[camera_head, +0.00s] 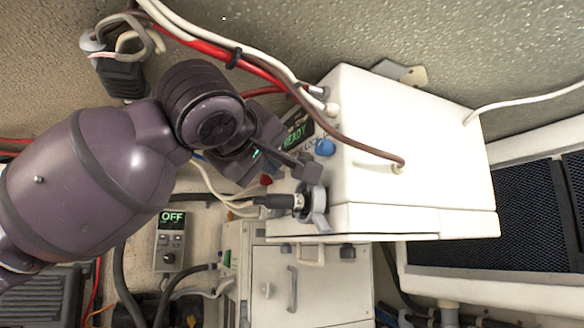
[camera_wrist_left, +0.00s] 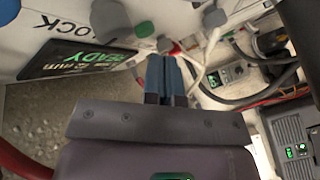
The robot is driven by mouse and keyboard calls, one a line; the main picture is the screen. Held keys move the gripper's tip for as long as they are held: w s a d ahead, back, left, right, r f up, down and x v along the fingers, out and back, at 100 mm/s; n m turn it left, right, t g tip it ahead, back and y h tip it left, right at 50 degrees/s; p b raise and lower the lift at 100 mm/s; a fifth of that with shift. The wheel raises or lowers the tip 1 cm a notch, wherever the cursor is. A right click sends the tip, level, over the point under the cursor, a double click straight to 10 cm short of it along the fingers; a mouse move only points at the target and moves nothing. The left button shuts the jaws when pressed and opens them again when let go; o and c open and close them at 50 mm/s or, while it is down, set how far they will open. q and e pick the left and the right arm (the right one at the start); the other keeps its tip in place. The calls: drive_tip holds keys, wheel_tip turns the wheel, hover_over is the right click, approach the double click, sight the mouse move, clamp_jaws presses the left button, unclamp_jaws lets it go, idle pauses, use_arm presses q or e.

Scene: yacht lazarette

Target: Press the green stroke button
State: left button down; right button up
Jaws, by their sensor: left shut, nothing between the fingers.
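A white box (camera_head: 400,150) with a control face on its left side fills the middle of the head view. My left gripper (camera_head: 308,168) is shut and empty in front of that face. In the left wrist view its closed fingertips (camera_wrist_left: 164,60) point at the panel, just below a small green button (camera_wrist_left: 145,29). No green button shows in the head view; my gripper covers part of the face. Contact is not clear. My right gripper is not in view.
A lit READY display (camera_head: 297,136) and a blue knob (camera_head: 325,147) are on the face. A black connector (camera_head: 278,201) with a grey lever sits below the fingers. Red, white and brown cables (camera_head: 270,75) run above. A controller reading OFF (camera_head: 171,240) is lower left.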

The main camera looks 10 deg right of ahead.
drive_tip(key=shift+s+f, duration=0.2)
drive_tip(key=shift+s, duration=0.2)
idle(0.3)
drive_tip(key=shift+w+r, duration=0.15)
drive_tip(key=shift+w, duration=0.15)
use_arm(q)
drive_tip(key=shift+d, duration=0.1)
drive_tip(key=shift+w+d, duration=0.15)
drive_tip(key=shift+d, duration=0.2)
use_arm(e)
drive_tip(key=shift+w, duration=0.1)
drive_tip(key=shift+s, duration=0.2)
use_arm(q)
drive_tip(key=shift+d, duration=0.1)
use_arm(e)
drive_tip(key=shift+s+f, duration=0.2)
